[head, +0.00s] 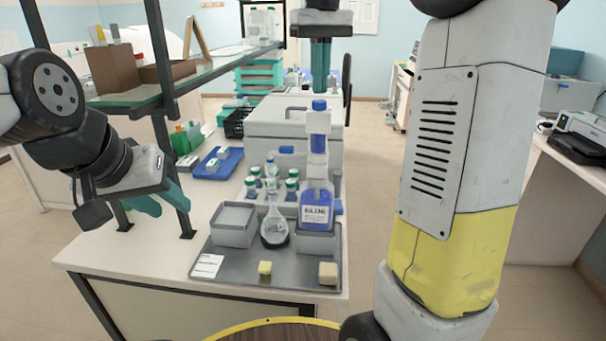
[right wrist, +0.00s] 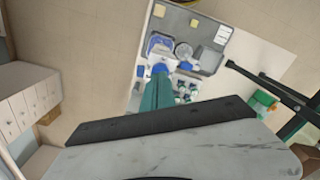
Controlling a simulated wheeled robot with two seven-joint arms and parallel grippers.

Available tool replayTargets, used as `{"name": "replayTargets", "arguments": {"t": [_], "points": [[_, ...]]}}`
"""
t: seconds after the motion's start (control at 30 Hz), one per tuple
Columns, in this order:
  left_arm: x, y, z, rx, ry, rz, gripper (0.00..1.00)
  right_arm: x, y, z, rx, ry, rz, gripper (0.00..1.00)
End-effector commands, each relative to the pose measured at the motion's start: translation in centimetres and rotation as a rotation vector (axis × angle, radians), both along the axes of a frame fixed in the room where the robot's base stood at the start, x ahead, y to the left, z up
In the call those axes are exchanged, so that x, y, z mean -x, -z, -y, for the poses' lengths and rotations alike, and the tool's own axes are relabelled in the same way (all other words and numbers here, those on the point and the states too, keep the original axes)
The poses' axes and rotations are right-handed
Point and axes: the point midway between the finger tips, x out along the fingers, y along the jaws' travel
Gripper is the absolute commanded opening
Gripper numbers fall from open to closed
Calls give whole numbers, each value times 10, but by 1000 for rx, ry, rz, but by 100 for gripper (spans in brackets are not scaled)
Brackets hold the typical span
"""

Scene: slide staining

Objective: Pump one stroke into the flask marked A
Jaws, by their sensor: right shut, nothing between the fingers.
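My left gripper (head: 172,209) is open and empty, left of the tray.
Grey boxes (head: 233,225) flank the flask, and yellow blocks (head: 264,268) lie in front. Several green-capped bottles (head: 292,180) stand behind. A shelf with a dark post (head: 170,130) rises near my left gripper. A blue tray (head: 218,162) lies further back.

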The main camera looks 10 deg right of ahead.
Motion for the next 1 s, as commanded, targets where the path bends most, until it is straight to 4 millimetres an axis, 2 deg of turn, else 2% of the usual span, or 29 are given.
{"name": "replayTargets", "arguments": {"t": [0.37,1.0], "points": [[0,0,0,0,0,0,36,0,1,0,0,0,0,0],[0,0,0,0,0,0,36,0,23,0,0,0,-2,0]]}}
